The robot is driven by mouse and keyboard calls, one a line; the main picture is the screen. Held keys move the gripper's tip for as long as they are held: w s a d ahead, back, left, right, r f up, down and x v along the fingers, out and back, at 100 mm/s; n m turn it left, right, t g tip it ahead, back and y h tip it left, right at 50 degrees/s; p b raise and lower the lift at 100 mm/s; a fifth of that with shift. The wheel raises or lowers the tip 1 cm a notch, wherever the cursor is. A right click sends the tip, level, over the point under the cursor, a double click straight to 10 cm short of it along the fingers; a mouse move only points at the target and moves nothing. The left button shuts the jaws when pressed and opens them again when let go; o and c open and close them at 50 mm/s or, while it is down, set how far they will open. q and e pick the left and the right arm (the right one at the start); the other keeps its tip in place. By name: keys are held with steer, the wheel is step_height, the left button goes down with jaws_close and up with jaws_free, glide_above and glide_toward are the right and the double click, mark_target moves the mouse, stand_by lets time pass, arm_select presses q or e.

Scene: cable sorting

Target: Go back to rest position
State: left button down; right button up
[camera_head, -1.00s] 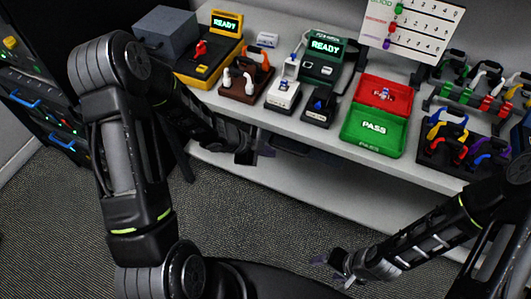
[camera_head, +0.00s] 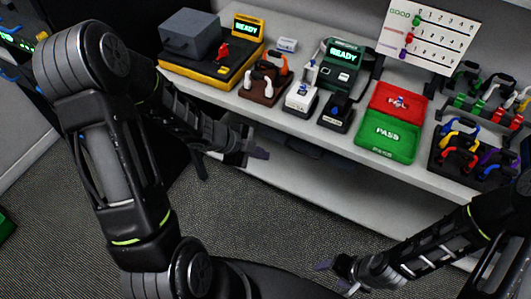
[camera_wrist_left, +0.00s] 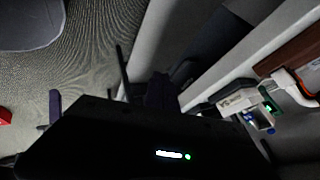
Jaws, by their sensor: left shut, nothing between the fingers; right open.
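My left gripper (camera_head: 255,152) hangs in front of the shelf's front edge in the head view, shut and empty. Its dark body also fills the lower part of the left wrist view, where the fingertips are hard to make out. My right gripper (camera_head: 332,268) is low in the head view, above the carpet and apart from the shelf. It is open with nothing in it. Neither gripper touches any object.
The white shelf (camera_head: 300,135) holds a yellow tester (camera_head: 205,75), a green READY device (camera_head: 341,62), a red tray (camera_head: 398,101), a green PASS tray (camera_head: 388,137) and racks of coloured cables (camera_head: 462,150). Carpet below is clear; a green object (camera_head: 5,228) is at far left.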

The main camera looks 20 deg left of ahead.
stand_by(0.5)
arm_select(q)
steer(key=s+d+f+n+g, duration=0.2)
steer(key=s+d+f+n, duration=0.5)
steer(key=s+f+n, duration=0.1)
steer(key=s+d+f+n+g+y, duration=0.1)
steer(key=s+d+f+n+g, duration=0.2)
steer(key=s+d+f+n, duration=0.5)
steer(key=s+n, duration=0.3)
steer(key=s, duration=0.1)
steer(key=shift+d+f, duration=0.15)
steer(key=shift+d, duration=0.15)
steer(key=shift+w, duration=0.15)
